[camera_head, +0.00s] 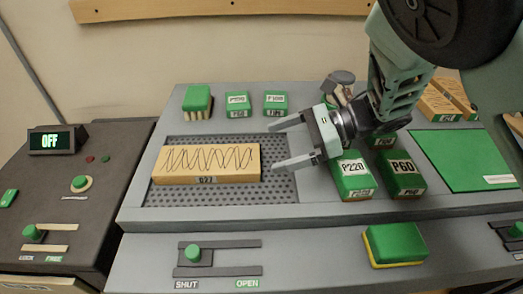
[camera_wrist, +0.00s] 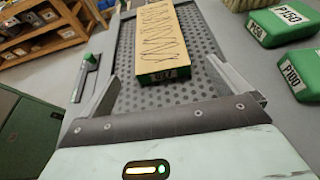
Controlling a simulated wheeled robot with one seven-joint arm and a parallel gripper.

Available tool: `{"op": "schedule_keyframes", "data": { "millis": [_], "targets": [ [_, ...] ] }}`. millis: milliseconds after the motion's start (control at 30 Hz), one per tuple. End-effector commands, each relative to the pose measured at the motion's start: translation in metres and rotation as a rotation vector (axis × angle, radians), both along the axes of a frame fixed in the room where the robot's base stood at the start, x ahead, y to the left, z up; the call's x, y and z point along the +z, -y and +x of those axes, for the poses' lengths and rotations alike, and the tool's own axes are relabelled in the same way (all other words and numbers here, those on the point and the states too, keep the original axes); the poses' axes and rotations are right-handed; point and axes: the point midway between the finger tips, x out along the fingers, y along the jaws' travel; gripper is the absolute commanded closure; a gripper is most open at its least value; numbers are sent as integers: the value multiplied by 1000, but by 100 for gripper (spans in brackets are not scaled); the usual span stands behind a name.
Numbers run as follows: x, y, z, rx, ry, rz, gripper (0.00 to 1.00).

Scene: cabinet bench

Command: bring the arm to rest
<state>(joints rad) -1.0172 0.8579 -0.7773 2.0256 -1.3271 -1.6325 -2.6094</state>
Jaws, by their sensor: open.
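My gripper (camera_head: 281,145) is open and empty above the right part of the perforated plate on the bench. Its two fingers point left toward a wooden block (camera_head: 205,160) with a dark zigzag scribble and a label that seems to read 027. The block lies flat on the perforated plate (camera_head: 283,190), apart from the fingers. In the wrist view, the fingers (camera_wrist: 172,95) stand wide apart, with the block (camera_wrist: 158,35) beyond them and nothing between them.
Green sanding blocks marked P220 (camera_head: 352,178) and P60 (camera_head: 403,175) stand just below and right of my gripper. Smaller green blocks (camera_head: 238,105) and a brush (camera_head: 197,100) are at the back. A green mat (camera_head: 465,160) lies right. A slider (camera_head: 193,254) is at the front.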

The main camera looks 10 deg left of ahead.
Motion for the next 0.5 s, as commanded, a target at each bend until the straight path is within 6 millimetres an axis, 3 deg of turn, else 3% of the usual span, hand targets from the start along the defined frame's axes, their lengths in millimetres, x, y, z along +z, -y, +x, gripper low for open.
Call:
{"op": "schedule_keyframes", "data": {
  "millis": [133,500],
  "targets": [
    [3,10,2,0,-1,0,0],
    [4,11,2,1,0,0,0]
  ]
}}
